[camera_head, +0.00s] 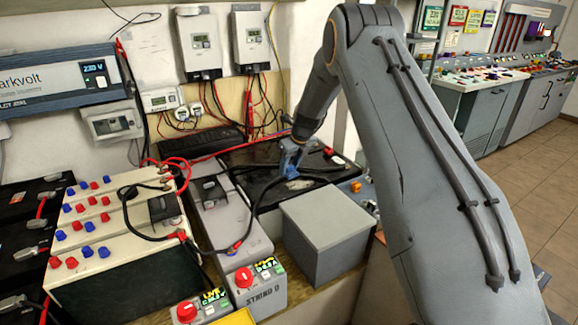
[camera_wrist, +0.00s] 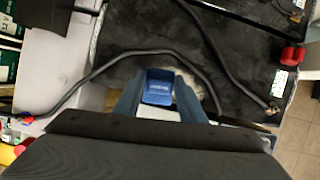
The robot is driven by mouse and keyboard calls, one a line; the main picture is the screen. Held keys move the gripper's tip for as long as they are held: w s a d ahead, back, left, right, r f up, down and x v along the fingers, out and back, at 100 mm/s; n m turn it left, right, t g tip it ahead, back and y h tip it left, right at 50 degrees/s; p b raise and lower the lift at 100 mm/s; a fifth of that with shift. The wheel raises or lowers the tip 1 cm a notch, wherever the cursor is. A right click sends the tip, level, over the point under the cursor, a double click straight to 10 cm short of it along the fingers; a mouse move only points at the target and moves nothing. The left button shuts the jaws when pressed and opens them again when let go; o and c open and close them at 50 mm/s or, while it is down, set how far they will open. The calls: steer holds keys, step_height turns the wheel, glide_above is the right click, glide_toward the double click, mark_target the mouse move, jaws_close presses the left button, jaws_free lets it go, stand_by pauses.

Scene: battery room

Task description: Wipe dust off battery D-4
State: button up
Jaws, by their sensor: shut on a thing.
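A black-topped battery (camera_head: 245,158) lies behind the grey box; I cannot read a D-4 mark on it. Its black top (camera_wrist: 240,50) fills much of the wrist view, with dark cables across it. A pale dusty patch (camera_head: 300,184) shows on the top below my gripper, and pale edges show beside the fingers in the wrist view. My gripper (camera_head: 290,160) is over this battery, shut on a blue block-like wiping tool (camera_wrist: 158,86) with a white part below it. The tool is low over the top; I cannot tell whether it touches. The fingers hide part of the patch.
A grey box (camera_head: 328,235) stands in front of the battery. Grey batteries (camera_head: 225,215) and a cream unit with red and blue knobs (camera_head: 110,215) stand left. A black cable (camera_wrist: 95,75) crosses close to the tool. A red terminal cap (camera_wrist: 293,56) is at the right.

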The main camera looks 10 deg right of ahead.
steer(key=shift+w+d+r+m, duration=0.1)
steer(key=shift+w+r+m, duration=0.05)
steer(key=shift+w+m, duration=0.4)
steer(key=shift+w, duration=0.1)
